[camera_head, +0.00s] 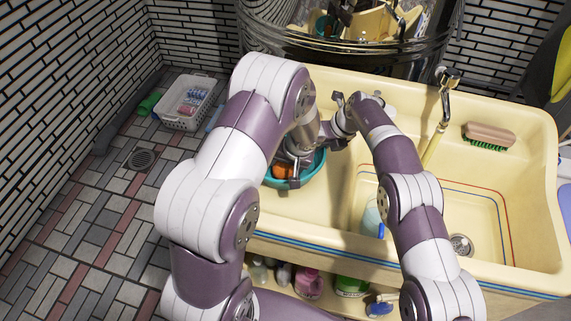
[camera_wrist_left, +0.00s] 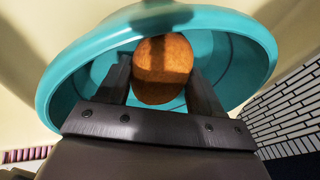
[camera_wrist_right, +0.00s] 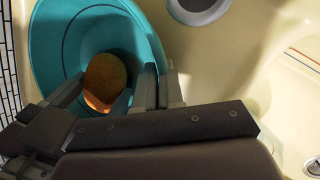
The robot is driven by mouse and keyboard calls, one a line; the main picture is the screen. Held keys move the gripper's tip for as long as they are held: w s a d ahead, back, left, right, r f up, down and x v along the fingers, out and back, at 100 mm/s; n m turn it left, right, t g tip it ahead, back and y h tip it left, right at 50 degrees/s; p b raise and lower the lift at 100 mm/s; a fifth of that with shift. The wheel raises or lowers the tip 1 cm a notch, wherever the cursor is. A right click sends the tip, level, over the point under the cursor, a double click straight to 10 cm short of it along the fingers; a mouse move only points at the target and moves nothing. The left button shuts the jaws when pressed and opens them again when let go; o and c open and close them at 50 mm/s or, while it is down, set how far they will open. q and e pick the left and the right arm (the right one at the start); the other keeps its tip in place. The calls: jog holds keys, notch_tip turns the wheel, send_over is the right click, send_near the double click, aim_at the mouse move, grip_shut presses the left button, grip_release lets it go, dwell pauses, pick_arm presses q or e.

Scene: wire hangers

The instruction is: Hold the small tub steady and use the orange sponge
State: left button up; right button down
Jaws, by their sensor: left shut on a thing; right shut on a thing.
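The small teal tub (camera_head: 316,170) sits in the left part of the cream sink unit, partly hidden by my arms. In the left wrist view the tub (camera_wrist_left: 75,75) opens toward the camera. The orange sponge (camera_head: 284,171) is inside it; it also shows in the left wrist view (camera_wrist_left: 163,68) and the right wrist view (camera_wrist_right: 106,78). My left gripper (camera_wrist_left: 163,78) is shut on the sponge, one finger on each side, inside the tub. My right gripper (camera_wrist_right: 158,86) is shut on the tub's rim at its right side. Whether the sponge touches the tub wall is unclear.
The sink basin (camera_head: 430,230) lies to the right, with a faucet (camera_head: 440,110) and a brush (camera_head: 488,136) on the ledge. Bottles (camera_head: 310,282) stand on the shelf below. A white basket (camera_head: 187,102) is on the tiled floor. A mirror (camera_head: 345,40) stands behind.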

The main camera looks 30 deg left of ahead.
pick_arm(q)
jog(key=shift+f, duration=0.1)
jog(key=o, duration=0.7)
jog(key=shift+o, duration=0.2)
jog(key=shift+r, duration=0.7)
jog(key=c, duration=1)
jog(key=shift+w, duration=0.1)
